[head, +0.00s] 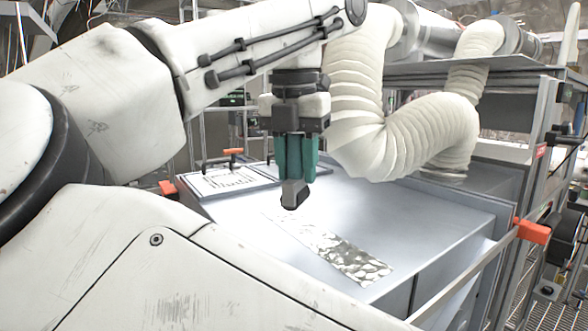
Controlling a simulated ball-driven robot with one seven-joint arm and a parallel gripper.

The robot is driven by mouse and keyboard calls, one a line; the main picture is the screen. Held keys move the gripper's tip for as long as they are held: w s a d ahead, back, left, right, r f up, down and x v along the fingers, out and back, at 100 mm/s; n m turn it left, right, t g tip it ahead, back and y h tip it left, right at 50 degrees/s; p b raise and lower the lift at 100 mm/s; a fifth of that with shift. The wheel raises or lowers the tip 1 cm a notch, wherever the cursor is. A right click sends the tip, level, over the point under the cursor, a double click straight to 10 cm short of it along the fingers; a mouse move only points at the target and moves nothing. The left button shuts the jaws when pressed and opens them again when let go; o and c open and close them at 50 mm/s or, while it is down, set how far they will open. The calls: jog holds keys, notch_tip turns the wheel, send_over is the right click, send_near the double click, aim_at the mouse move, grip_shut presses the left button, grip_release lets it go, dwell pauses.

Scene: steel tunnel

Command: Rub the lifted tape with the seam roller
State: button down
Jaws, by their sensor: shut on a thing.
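My gripper (294,165) has teal fingers and points down over the pale metal worktop. It is shut on a small grey and black tool, the seam roller (294,194), whose handle is mostly hidden between the fingers. A crinkled silvery strip, the tape (350,260), lies diagonally on the worktop (440,215). Its near right end looks wrinkled and raised in patches; its far end fades into glare. The roller is above and near the tape's far left end. I cannot tell whether it touches the surface.
A ribbed cream hose (385,140) hangs over the back right of the worktop. A framed panel with a drawing (225,180) lies at the back left. Orange clamps (532,231) sit at the edges. Bare worktop lies right of the tape.

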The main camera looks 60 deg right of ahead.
aim_at(297, 143)
jog(key=shift+r+p, duration=0.85)
jog(key=shift+r, duration=0.7)
